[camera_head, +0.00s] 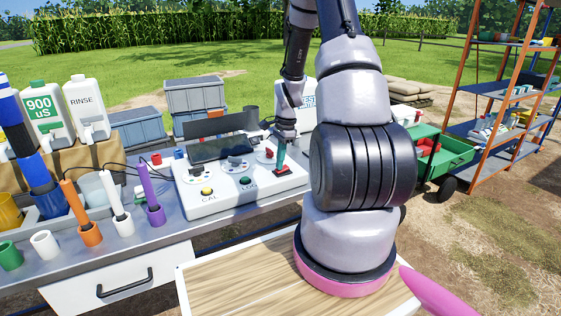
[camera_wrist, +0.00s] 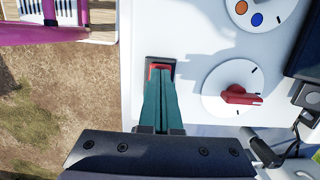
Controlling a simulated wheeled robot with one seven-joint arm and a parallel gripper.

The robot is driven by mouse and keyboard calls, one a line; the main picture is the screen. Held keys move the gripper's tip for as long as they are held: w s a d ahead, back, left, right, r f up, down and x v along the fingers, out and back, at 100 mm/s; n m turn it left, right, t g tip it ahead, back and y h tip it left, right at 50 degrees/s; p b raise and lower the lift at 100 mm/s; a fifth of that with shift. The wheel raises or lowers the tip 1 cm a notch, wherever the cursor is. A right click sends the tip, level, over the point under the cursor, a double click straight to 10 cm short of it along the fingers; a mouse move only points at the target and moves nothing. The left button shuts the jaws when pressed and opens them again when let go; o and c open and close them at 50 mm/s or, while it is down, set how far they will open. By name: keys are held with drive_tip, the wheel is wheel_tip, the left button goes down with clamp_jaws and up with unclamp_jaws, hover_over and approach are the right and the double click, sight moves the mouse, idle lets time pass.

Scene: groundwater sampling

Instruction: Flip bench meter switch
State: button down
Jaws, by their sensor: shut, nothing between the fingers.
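The white bench meter (camera_head: 225,201) sits on the metal bench, with a dark screen, dials and buttons on its sloped top. Its red switch (camera_head: 283,172) is in a black frame near the right end of the panel. In the wrist view the red switch (camera_wrist: 160,67) shows just past my fingertips, partly hidden by them. My gripper (camera_head: 280,162) is shut and empty, its teal fingers pressed together. The fingertips (camera_wrist: 159,78) are at the switch; I cannot tell whether they touch it. Which way the switch is tipped is unclear.
A red knob (camera_wrist: 240,95) on a white dial is close to the right of my fingers in the wrist view. Coloured probes in holders (camera_head: 154,207) stand left of the meter. A wooden-topped surface (camera_head: 240,280) is in front.

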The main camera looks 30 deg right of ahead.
drive_tip(key=shift+d, duration=1)
wheel_tip(320, 180, up, 14)
drive_tip(key=d, duration=0.2)
drive_tip(key=shift+d, duration=0.3)
drive_tip(key=shift+f, duration=0.15)
drive_tip(key=shift+a+y, duration=0.3)
drive_tip(key=shift+a, duration=0.4)
